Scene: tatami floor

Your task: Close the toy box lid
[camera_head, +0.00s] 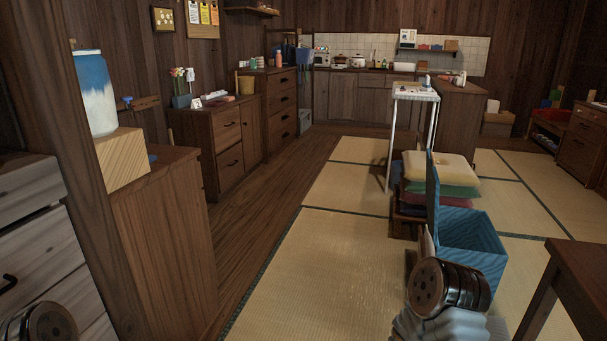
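The toy box (474,244) is blue with a striped pattern and stands on the tatami floor at the lower right. Its lid (432,190) is open and stands about upright along the box's left side, seen nearly edge-on. The inside of the box is partly in view and looks empty. A link of my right arm shows in front of the box's near left corner and hides part of it. A link of my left arm shows at the bottom left corner. I see no fingers of either gripper.
A stack of cushions (441,167) stands just behind the box and lid. A tall narrow white table (416,95) is behind it. A wooden table (581,287) is at the right front. Open tatami (330,265) lies left of the box.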

